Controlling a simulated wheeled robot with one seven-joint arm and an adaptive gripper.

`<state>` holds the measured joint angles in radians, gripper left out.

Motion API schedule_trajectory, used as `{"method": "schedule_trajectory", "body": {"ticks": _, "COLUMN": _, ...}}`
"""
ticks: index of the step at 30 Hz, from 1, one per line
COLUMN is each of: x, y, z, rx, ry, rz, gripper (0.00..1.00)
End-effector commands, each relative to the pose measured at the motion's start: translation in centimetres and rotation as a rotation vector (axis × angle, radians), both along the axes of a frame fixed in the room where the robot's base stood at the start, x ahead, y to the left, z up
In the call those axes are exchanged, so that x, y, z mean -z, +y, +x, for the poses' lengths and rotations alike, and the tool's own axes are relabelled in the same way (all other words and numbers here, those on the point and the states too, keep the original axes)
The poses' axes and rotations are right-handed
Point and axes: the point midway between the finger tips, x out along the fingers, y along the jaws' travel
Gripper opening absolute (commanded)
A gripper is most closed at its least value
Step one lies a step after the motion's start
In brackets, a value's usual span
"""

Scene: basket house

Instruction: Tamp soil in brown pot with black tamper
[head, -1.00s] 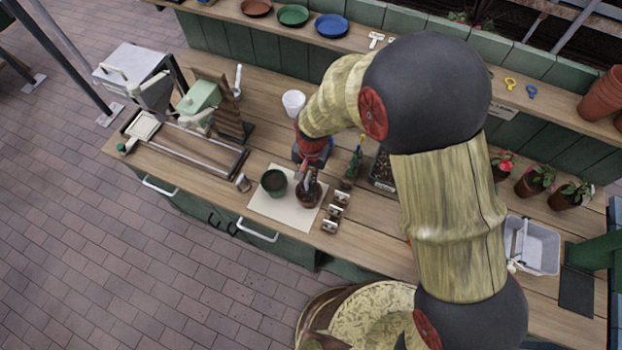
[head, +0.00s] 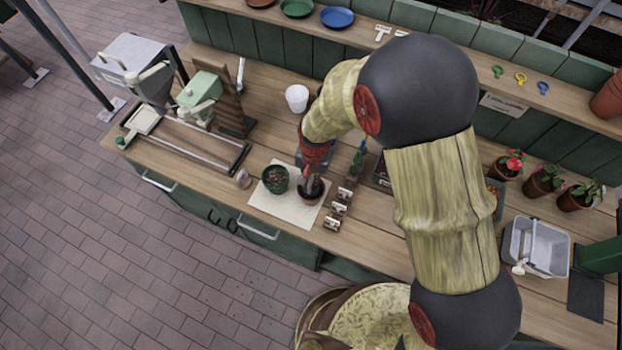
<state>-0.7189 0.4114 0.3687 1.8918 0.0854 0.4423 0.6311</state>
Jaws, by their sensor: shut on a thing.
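The brown pot (head: 310,197) stands on a pale mat (head: 285,207) on the wooden bench, to the right of a green pot (head: 275,180). My gripper (head: 312,176) points down over the brown pot, its fingers close together. It is shut on a dark, thin thing, seemingly the black tamper (head: 312,186), whose lower end is at the pot's mouth. The picture is too small to tell whether the tamper touches the soil. My arm hides part of the bench behind.
Several small metal-and-brown pieces (head: 338,209) stand in a row right of the mat. A white cup (head: 297,98) stands behind. A grey bin (head: 537,248) and potted plants (head: 543,181) are at right. A roller tray (head: 190,145) is at left.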

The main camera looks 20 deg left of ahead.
Motion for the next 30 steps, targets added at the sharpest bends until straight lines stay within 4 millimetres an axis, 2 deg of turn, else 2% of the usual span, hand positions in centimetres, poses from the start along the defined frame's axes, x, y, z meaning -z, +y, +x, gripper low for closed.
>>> {"method": "schedule_trajectory", "body": {"ticks": 30, "x": 0.69, "y": 0.01, "z": 0.02, "rx": 0.0, "ry": 0.0, "rz": 0.0, "gripper": 0.0}}
